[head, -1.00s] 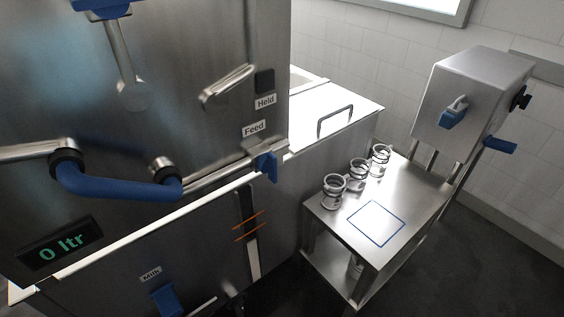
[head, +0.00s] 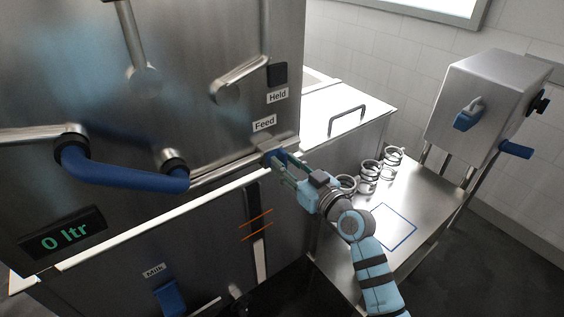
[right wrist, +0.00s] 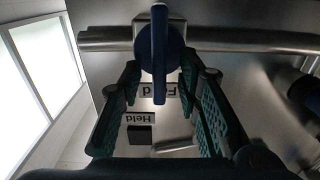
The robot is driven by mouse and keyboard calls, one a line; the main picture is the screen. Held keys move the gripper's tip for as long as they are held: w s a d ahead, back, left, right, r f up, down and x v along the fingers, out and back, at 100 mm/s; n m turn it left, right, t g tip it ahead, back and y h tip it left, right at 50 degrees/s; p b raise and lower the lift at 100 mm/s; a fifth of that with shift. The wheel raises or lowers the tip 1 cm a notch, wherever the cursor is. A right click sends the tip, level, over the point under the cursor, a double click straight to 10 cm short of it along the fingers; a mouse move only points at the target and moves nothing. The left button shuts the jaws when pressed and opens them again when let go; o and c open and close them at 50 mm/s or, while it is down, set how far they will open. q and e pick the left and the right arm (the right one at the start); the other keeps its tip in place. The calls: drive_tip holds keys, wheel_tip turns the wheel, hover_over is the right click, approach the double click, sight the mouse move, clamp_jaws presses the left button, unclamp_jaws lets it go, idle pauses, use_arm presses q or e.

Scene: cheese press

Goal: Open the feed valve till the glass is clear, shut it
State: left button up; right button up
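The blue feed valve handle (head: 270,156) is on the steel pipe below the Feed label (head: 264,124). My right gripper (head: 281,164) is at this handle in the head view and partly covers it. In the right wrist view my right gripper (right wrist: 163,88) has its fingers spread, and the blue handle (right wrist: 158,50) stands between their tips with space on both sides. A narrow upright strip with orange marks (head: 257,225), perhaps the glass, is dark above and white lower down. My left gripper is not in view.
A display (head: 62,241) reads 0 ltr. A grey lever (head: 238,80) is near the Held label (head: 278,96). A blue Milk handle (head: 170,297) is lower down. Several wire coils (head: 368,177) stand on the steel table (head: 420,200), beside a blue square outline.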

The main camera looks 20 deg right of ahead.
drive_tip(key=shift+x, duration=0.9)
clamp_jaws()
drive_tip(key=shift+d, duration=0.1)
